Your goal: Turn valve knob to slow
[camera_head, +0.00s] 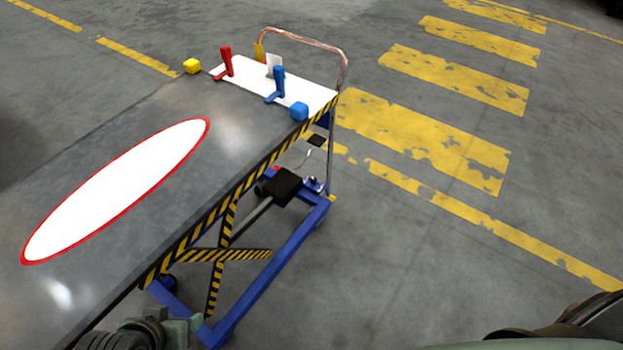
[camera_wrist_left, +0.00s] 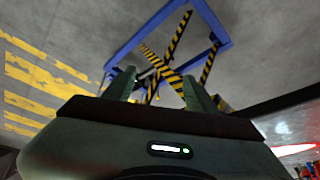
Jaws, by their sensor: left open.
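No part that I can tell as a valve knob or a "slow" mark shows in these views. A white panel (camera_head: 243,77) lies at the far end of the grey table, with a red handle (camera_head: 226,62) and a blue handle (camera_head: 278,84) standing on it. My left gripper shows in the left wrist view (camera_wrist_left: 158,90), with its two fingers apart and nothing between them. In the head view only a part of the left arm shows at the bottom edge, below the table's near end. My right gripper is not in view.
A red-rimmed white oval (camera_head: 120,190) marks the tabletop (camera_head: 225,150). The blue lift frame (camera_head: 275,268) with striped crossed legs stands below. The floor to the right is clear.

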